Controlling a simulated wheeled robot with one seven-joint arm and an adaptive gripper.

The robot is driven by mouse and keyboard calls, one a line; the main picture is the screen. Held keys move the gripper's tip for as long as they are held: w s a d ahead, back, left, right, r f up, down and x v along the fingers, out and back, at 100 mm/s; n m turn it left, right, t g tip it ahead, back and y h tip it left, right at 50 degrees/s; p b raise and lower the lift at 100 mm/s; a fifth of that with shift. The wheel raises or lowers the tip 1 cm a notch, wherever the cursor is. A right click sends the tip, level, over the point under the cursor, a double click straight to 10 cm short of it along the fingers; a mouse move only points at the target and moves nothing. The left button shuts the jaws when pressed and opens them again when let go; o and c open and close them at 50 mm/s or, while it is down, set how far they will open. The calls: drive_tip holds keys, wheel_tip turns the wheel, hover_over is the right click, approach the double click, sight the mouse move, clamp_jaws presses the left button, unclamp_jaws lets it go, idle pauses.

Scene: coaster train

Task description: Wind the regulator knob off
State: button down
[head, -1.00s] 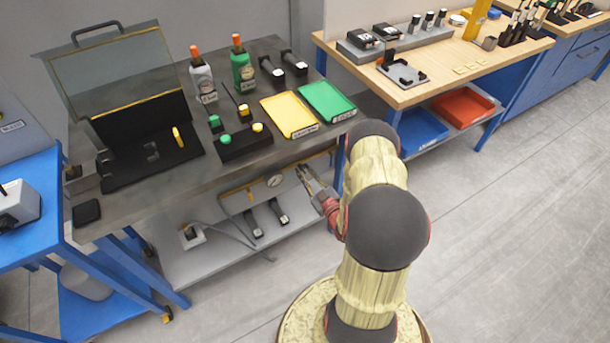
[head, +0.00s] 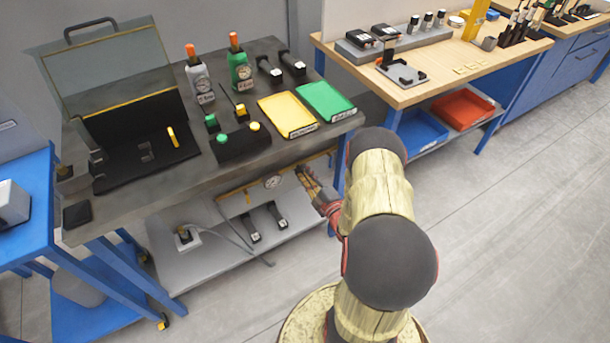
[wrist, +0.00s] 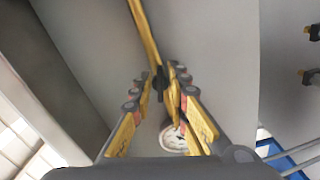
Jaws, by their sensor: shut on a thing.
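My gripper (head: 304,172) is at the front of the steel bench, just under its edge, beside a round white pressure gauge (head: 272,182). In the wrist view the fingers (wrist: 160,88) are closed on a small dark knob (wrist: 159,80), the regulator knob, in line with a yellow pipe (wrist: 146,30). The fingertips hide much of the knob, and its thread cannot be seen. The gauge (wrist: 173,138) shows partly behind the right finger. In the head view the knob is hidden by the gripper.
The steel bench top (head: 300,150) overhangs the gripper. A lower shelf (head: 205,270) carries two dark-handled items and a grey hose. Open floor lies to the right.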

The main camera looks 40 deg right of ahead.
drive_tip(key=shift+n, duration=1.5)
drive_tip(key=c, duration=1.8)
unclamp_jaws()
drive_tip(key=shift+s, duration=0.1)
drive_tip(key=v, duration=1.1)
drive_tip(key=shift+s, duration=0.4)
